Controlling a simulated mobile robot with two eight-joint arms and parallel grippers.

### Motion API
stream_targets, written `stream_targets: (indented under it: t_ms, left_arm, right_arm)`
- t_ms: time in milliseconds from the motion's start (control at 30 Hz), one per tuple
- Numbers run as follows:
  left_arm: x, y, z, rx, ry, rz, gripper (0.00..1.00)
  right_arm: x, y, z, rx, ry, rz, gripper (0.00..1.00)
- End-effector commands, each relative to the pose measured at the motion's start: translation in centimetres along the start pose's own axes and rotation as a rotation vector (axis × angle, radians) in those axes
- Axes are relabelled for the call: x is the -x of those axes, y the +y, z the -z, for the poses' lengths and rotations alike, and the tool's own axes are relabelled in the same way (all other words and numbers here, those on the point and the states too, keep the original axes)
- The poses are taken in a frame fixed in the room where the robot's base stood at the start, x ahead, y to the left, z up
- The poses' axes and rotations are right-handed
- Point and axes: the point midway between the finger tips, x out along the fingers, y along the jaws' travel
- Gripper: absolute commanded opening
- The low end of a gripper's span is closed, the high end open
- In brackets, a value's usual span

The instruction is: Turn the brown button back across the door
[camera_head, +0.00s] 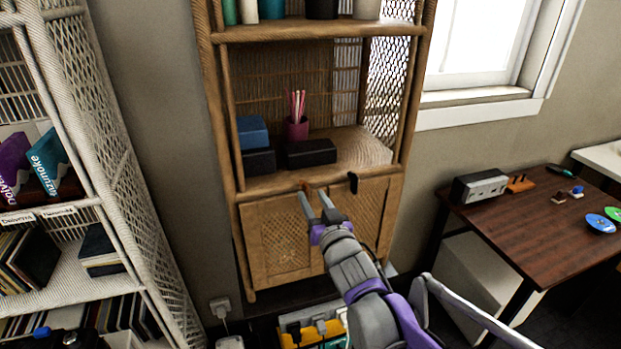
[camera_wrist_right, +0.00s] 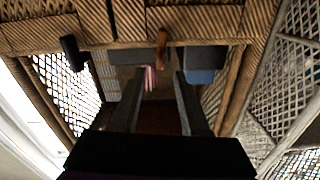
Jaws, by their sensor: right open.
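The wicker cabinet has two lower doors, a left door (camera_head: 280,243) and a right door (camera_head: 365,215), which look shut. The brown button (camera_head: 305,186) sits on the rail above the left door. In the right wrist view the brown button (camera_wrist_right: 162,48) stands roughly upright, slightly tilted, at the shelf edge. A black button (camera_head: 353,183) is above the right door and also shows in the wrist view (camera_wrist_right: 73,52). My right gripper (camera_head: 312,198) is open and empty just in front of the brown button, which shows between its fingers (camera_wrist_right: 157,85) and beyond them. My left gripper is out of view.
On the shelf above the doors are a pink cup with sticks (camera_head: 297,128), a blue box (camera_head: 252,132) and dark boxes (camera_head: 310,153). A white wicker shelf (camera_head: 125,190) stands left, a dark wooden table (camera_head: 520,225) right. An open box (camera_head: 315,328) is below.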

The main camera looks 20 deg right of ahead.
Motion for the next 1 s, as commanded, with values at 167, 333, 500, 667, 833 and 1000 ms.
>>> stream_targets:
  t_ms: [167,333,500,667,833,1000]
  left_arm:
    - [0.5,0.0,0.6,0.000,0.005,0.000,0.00]
    - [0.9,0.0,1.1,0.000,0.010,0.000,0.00]
    - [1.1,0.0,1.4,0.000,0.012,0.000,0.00]
    - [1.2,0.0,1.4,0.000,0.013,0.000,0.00]
    - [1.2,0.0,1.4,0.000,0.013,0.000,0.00]
    - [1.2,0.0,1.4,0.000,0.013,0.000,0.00]
  right_arm:
    - [-3.4,0.0,0.2,0.000,0.001,0.000,0.45]
    - [-6.2,0.0,0.2,0.000,0.001,0.000,0.45]
    - [-7.9,0.0,0.1,0.000,0.000,0.000,0.45]
    - [-8.5,0.0,0.0,0.000,-0.001,-0.001,0.45]
    - [-8.5,0.0,0.0,0.001,-0.001,-0.001,0.45]
    - [-8.5,0.0,0.0,0.001,-0.001,-0.001,0.27]
